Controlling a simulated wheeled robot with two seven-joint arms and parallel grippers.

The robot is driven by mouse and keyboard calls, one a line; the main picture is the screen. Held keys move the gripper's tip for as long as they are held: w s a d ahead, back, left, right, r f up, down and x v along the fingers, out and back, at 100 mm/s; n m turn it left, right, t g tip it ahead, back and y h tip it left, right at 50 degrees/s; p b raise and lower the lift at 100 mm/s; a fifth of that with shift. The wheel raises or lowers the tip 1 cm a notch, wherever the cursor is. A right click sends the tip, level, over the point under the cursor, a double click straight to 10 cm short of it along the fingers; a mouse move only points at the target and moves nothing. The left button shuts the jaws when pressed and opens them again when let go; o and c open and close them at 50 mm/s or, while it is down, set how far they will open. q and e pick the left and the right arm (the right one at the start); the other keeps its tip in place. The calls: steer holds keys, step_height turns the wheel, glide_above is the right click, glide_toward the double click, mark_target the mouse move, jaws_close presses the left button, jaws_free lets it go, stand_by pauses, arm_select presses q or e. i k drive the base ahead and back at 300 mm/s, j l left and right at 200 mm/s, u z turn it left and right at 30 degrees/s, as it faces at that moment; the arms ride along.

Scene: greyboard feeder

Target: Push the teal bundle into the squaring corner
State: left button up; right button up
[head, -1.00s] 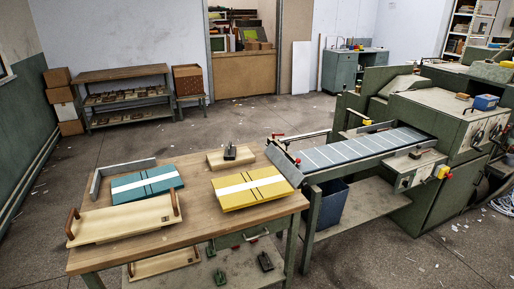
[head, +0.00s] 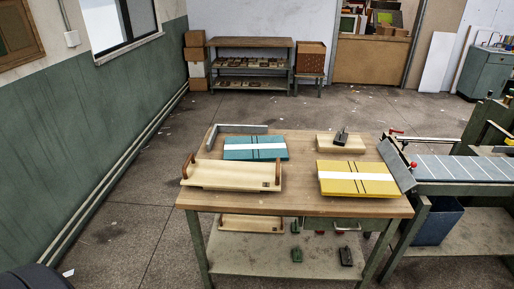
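The teal bundle (head: 240,155) lies flat on the wooden table, with a white band across its middle and dark lines across it. The squaring corner (head: 213,138) is a grey metal L-shaped fence at the table's back left. One side runs behind the teal bundle and the other along its left. A narrow strip of table seems to show between the bundle and the back fence; I cannot tell whether they touch at the left. Neither of my grippers is in view.
A wooden tray (head: 230,177) with upright handles lies in front of the teal bundle. A yellow bundle (head: 340,168) lies to the right, near the feeder's conveyor (head: 455,168). A wooden block with a dark tool (head: 341,137) stands behind it. Floor at the table's left is open.

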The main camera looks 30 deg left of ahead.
mark_target(252, 149)
steer(key=i+l+u, duration=0.3)
steer(key=i+l, duration=0.15)
steer(key=l, duration=0.15)
steer(key=i+l+u, duration=0.2)
steer(key=l, duration=0.15)
steer(key=i+l+u, duration=0.15)
steer(key=l, duration=0.2)
